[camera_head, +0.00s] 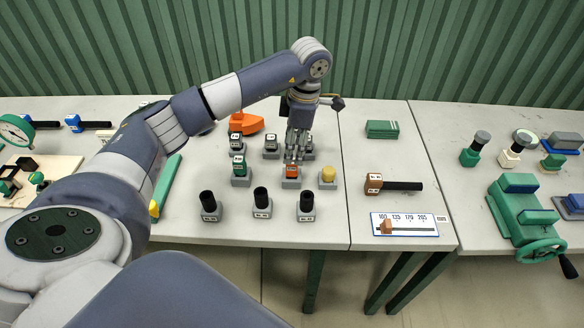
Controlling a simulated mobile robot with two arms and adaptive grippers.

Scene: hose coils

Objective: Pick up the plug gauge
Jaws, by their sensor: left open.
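My left gripper (293,157) is open and points down over a group of small gauge-like pieces on the middle table. Just below its fingertips is a piece with an orange top (291,171) in a grey holder. I cannot tell whether the fingers touch it. Around it stand a green-topped piece (239,168), a yellow-topped piece (328,174) and dark-topped pieces (270,142) partly behind the gripper. Three black cylinders (261,198) stand upright in grey holders in the front row. I cannot tell for sure which piece is the plug gauge. My right gripper is out of view.
A brown block with a black handle (392,185) and a numbered white plate (405,225) lie to the right. A green vise (520,205) stands far right. A corrugated green wall (440,50) rises behind.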

